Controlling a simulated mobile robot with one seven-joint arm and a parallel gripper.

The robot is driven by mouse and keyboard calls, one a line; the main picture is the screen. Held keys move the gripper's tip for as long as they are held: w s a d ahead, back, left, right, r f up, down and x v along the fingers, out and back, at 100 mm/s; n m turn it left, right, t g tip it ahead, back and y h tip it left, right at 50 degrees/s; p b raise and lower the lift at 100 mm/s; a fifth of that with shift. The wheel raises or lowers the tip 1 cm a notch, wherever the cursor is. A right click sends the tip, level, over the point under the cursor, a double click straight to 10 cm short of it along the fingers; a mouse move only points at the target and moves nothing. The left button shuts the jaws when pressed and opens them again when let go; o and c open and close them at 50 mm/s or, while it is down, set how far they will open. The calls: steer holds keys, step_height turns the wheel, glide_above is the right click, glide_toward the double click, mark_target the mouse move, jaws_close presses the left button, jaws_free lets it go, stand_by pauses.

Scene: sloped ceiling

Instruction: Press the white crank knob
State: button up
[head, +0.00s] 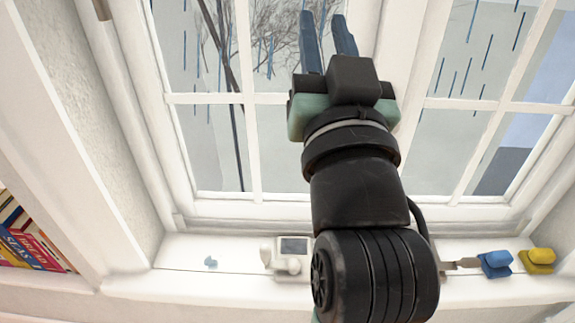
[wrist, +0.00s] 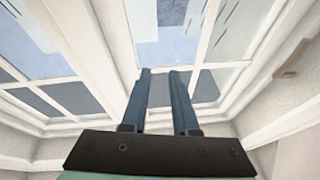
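A small white device (head: 293,262) with a dark screen stands on the window sill, left of my arm in the head view. My gripper (head: 325,22) is raised high in front of the window, well above and apart from the device. Its two blue fingers are apart with nothing between them, as the wrist view (wrist: 161,75) also shows. The wrist view does not show the device. My arm hides part of the sill.
The white sill (head: 215,252) runs below the window panes (head: 280,150). A blue object (head: 495,263) and a yellow one (head: 537,260) sit at the right. Books (head: 30,240) stand at the far left.

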steer(key=w+d+f+g, duration=0.1)
steer(key=f, duration=0.3)
steer(key=w+d+f+m+g, duration=0.1)
steer(key=f+g, duration=0.1)
steer(key=f, duration=0.3)
steer(key=w+d+f+g+y+p, duration=0.1)
steer(key=w+f, duration=0.1)
steer(key=f, duration=0.2)
steer(key=shift+w+d+f+m, duration=0.1)
steer(key=shift+f+m, duration=0.2)
steer(key=shift+f, duration=0.1)
jaws_close()
steer(key=s+d+f+m+g+y+p, duration=0.1)
steer(key=s+f+m+g+y, duration=0.15)
steer(key=f, duration=0.75)
steer(key=s+d+f+m+g+y+p, duration=0.1)
steer(key=s+f+m+g+y, duration=0.15)
steer(key=f, duration=0.75)
steer(key=s+f+m+t+y, duration=0.1)
steer(key=s+f+m+y, duration=0.1)
steer(key=s+f, duration=0.4)
steer(key=shift+s+d+m+y+p, duration=0.3)
steer(key=shift+s+m, duration=0.5)
steer(key=shift+s, duration=0.85)
steer(key=shift+a, duration=0.1)
